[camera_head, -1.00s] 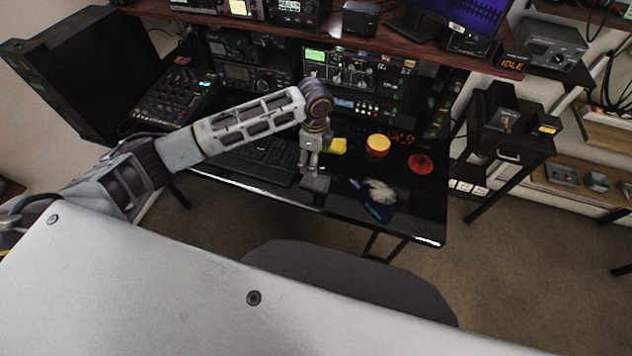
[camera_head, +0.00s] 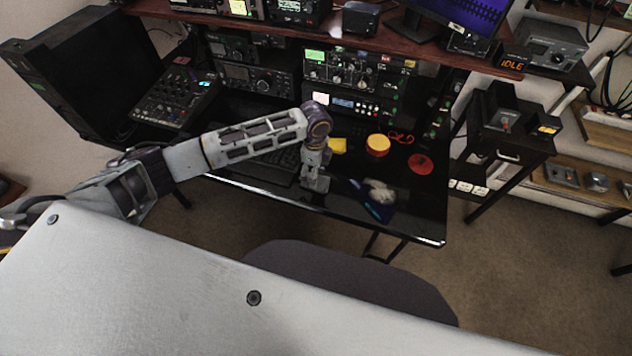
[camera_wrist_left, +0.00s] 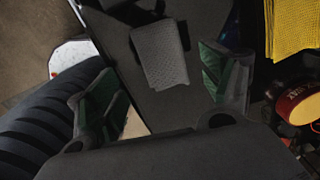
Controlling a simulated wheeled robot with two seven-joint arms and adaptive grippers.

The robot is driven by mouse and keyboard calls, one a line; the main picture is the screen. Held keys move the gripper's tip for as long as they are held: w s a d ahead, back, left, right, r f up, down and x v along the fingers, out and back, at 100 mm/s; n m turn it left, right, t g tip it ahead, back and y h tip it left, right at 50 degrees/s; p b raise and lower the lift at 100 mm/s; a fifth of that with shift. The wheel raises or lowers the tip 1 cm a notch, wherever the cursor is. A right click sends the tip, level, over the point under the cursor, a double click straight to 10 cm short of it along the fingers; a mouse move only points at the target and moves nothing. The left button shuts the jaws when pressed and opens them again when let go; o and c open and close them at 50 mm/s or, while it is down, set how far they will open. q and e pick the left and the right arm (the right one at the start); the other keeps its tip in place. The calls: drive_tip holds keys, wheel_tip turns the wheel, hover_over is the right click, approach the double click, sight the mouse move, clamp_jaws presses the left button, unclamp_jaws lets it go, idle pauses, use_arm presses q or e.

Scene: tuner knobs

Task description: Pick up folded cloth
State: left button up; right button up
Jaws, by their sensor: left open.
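A small grey folded cloth (camera_wrist_left: 160,53) with a ribbed texture lies on the dark desk. In the head view it (camera_head: 317,185) shows just below my left gripper (camera_head: 314,172), which partly covers it. In the left wrist view my left gripper (camera_wrist_left: 152,88) is open, with its green-padded fingers spread wide and apart from the cloth, which shows between and beyond them. A yellow textured cloth (camera_wrist_left: 292,27) lies at the right of the wrist view and beside my wrist in the head view (camera_head: 338,146). My right gripper is not in view.
A red-and-yellow round object (camera_head: 377,146) and a flat red disc (camera_head: 420,164) sit right of the yellow cloth. A dark blue item with a pale patch (camera_head: 378,200) lies near the front edge. A keyboard (camera_head: 270,163) is left of my gripper. Radios (camera_head: 345,70) stand behind.

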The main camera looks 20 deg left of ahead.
use_arm(q)
drive_tip(key=shift+w+d+f, duration=0.1)
drive_tip(key=shift+d+f, duration=0.05)
drive_tip(key=shift+f, duration=2.4)
drive_tip(key=shift+c, duration=0.2)
drive_tip(key=c, duration=1)
drive_tip(key=shift+r, duration=0.1)
wheel_tip(320, 180, up, 10)
drive_tip(key=shift+o, duration=1)
drive_tip(key=shift+c, duration=0.9)
